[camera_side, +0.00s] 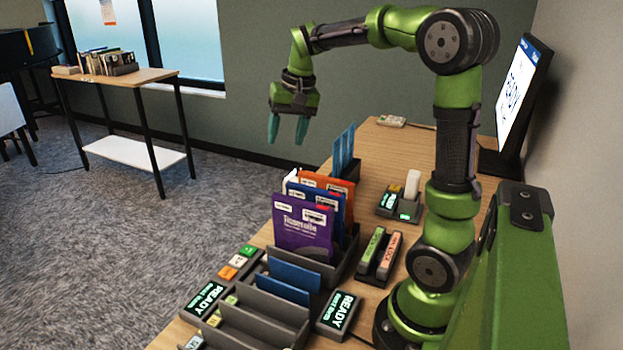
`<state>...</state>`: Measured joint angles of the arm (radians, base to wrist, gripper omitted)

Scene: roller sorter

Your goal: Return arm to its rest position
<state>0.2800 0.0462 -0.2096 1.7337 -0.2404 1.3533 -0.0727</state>
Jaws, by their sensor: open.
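My gripper (288,128) hangs at the end of my green arm, fingers pointing down, with a gap between its two teal fingertips. It is open and empty. It is raised above the far left part of the wooden table (395,150), apart from everything on it. Below and nearer the camera stand a purple folder (302,226), a blue folder (328,204) and an orange folder (318,181), upright in a dark slotted sorter (345,262). My arm reaches from its base at the lower right, up and over to the left.
More slots (262,318) with blue dividers lie in front. Small devices reading READY (338,312) flank them. A green and a pink block (389,255) sit in a holder beside my base. A monitor (520,95) stands at the back right. Air around my gripper is clear.

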